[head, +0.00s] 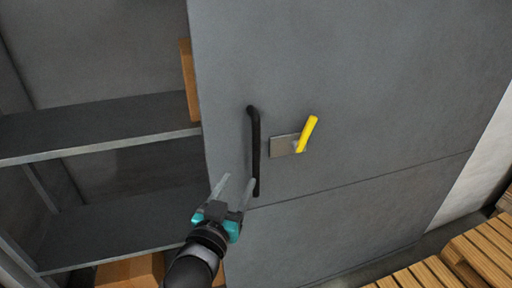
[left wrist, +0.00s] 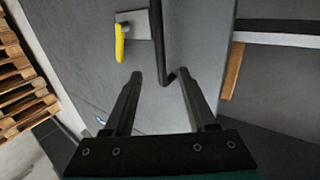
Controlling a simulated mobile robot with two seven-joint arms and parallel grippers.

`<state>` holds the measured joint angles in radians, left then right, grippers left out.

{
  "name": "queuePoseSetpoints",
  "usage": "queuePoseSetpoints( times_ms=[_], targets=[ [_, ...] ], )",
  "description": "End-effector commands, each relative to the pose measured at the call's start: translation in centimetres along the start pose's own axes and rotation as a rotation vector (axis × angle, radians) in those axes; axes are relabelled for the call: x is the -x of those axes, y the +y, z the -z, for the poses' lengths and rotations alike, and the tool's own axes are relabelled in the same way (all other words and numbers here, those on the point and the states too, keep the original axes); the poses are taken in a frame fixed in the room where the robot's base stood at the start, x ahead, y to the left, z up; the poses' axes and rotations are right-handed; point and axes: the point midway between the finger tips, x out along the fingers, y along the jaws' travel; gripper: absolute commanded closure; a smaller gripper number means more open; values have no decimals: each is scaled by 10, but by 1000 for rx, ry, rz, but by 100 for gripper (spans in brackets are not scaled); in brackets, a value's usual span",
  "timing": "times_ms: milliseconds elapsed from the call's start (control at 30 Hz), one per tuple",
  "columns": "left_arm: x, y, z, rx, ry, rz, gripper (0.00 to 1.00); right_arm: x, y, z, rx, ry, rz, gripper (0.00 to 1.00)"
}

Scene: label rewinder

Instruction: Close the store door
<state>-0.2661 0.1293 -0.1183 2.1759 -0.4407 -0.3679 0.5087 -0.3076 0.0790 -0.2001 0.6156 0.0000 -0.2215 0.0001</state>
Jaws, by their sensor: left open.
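The store door (head: 350,75) is a large grey panel standing open at its left edge, where the store's shelves show. A black bar handle (head: 255,140) runs upright near that edge. Right of it is a metal plate with a yellow lever (head: 307,134). My left gripper (head: 236,184) is open at the handle's lower end. In the left wrist view the handle (left wrist: 158,40) runs down between the spread fingers (left wrist: 162,80), and its lower end shows there; contact cannot be told. The yellow lever (left wrist: 120,43) shows there too. My right gripper is not in view.
Grey shelves (head: 95,125) fill the open store at left, with a brown box (head: 190,80) behind the door edge. Wooden pallets (head: 470,260) lie on the floor at lower right, beside a pale wall (head: 482,165).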

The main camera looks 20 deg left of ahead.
Motion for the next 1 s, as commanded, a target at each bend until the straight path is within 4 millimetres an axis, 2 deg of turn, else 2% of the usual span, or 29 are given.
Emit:
queuePoseSetpoints(
  times_ms=[367,800,1000],
  targets=[
    [-53,0,-1,-2,-1,-1,43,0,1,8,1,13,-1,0],
    [-120,0,-2,-2,-3,0,43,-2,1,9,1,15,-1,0],
    [-140,0,-2,-1,-3,-1,43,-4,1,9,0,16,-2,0]
  ],
)
